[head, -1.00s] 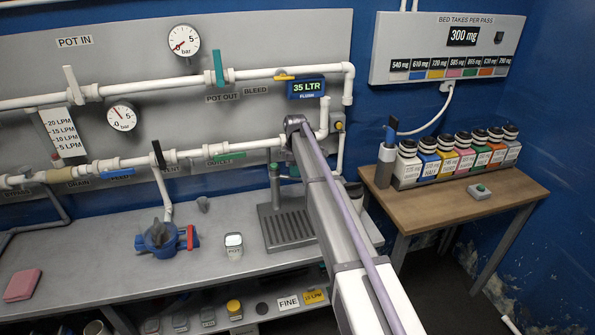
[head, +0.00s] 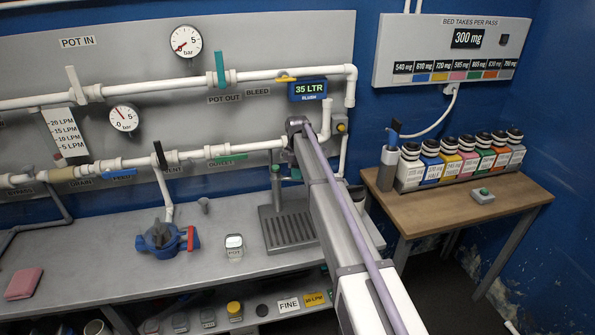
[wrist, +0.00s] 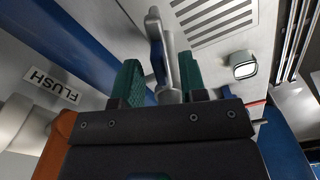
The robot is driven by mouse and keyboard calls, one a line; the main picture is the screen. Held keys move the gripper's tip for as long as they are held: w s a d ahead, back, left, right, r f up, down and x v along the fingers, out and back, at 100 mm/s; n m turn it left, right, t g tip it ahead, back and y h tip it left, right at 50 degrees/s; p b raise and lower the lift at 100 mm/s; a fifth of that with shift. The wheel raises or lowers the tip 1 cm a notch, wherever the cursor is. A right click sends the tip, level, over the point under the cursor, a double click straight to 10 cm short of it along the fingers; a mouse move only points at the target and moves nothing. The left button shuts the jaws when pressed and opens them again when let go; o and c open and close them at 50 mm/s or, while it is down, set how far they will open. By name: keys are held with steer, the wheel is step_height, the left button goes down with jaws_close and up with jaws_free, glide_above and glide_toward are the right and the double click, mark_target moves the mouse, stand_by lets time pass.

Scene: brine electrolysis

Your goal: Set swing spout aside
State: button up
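The grey metal swing spout (wrist: 157,40) shows in the wrist view, with its long curved arm pointing away from me. My gripper (wrist: 160,78) has two green fingers, one on each side of the spout. The fingers stand apart with gaps visible beside the spout, so it does not look clamped. In the head view my arm reaches to the pipe outlet above the grey slotted drain (head: 290,232). My arm hides most of the gripper and spout there.
A white-lidded pot (head: 234,246) stands left of the drain; it also shows in the wrist view (wrist: 242,65). A blue pump with a red handle (head: 160,240) lies further left. Pipes and valves run close behind. A wooden table (head: 450,215) with several bottles stands right.

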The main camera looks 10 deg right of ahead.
step_height(320, 180, up, 11)
steer(key=p, duration=1.1)
steer(key=s+f+m+b, duration=0.3)
steer(key=s+m, duration=0.2)
steer(key=s, duration=0.9)
steer(key=s+d+f+m+b, duration=0.1)
steer(key=s+f+m+b, duration=0.2)
steer(key=s, duration=1.1)
steer(key=s+d+f+m+b, duration=0.1)
steer(key=s+f+m+b, duration=0.2)
steer(key=s+m, duration=0.4)
steer(key=s, duration=0.7)
steer(key=shift+s, duration=0.4)
steer(key=shift+r, duration=0.1)
